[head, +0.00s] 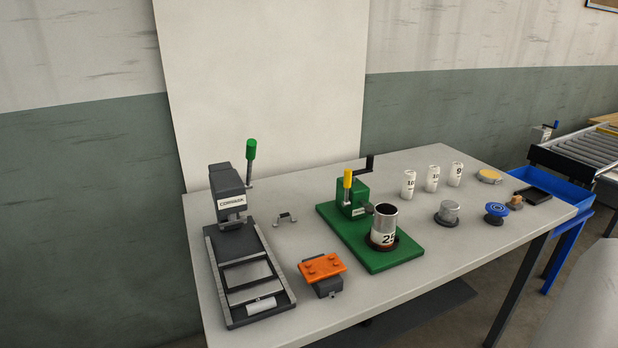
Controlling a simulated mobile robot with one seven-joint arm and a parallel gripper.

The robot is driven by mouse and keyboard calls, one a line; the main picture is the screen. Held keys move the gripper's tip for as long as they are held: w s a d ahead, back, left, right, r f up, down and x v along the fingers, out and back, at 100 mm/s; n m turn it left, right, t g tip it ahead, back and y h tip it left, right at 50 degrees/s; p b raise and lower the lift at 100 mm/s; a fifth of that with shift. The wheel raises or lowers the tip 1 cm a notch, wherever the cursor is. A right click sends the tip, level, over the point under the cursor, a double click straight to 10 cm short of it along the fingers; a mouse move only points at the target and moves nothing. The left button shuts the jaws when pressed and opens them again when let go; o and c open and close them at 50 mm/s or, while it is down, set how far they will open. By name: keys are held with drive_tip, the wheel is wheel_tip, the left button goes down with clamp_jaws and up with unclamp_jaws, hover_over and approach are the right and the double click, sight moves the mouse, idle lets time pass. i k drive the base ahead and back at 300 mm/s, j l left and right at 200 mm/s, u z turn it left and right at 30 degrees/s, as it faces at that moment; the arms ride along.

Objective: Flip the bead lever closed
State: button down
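A green machine (360,193) stands on a green base plate (385,262) near the middle of the table. A short lever with a yellow grip (347,179) stands upright at its left side; I take it to be the bead lever. A black crank (370,162) rises from the top. A metal can (384,222) marked with a number starting with 2 stands upright on the plate at the machine's front right. I cannot tell whether the can touches the dark roller beside it. My gripper is not in view.
A grey press (228,187) with a green-handled lever (251,150) stands at left. An orange block (322,265) sits at the front. The table's (470,262) front right is clear.

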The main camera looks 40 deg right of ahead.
sight(346, 179)
drive_tip(key=i+j, duration=0.1)
drive_tip(key=j, duration=0.25)
drive_tip(key=i+j, duration=0.1)
drive_tip(key=j, duration=0.25)
drive_tip(key=i+j, duration=0.1)
drive_tip(key=j, duration=0.2)
drive_tip(key=i+j, duration=0.15)
drive_tip(key=j, duration=0.2)
drive_tip(key=z, duration=1.65)
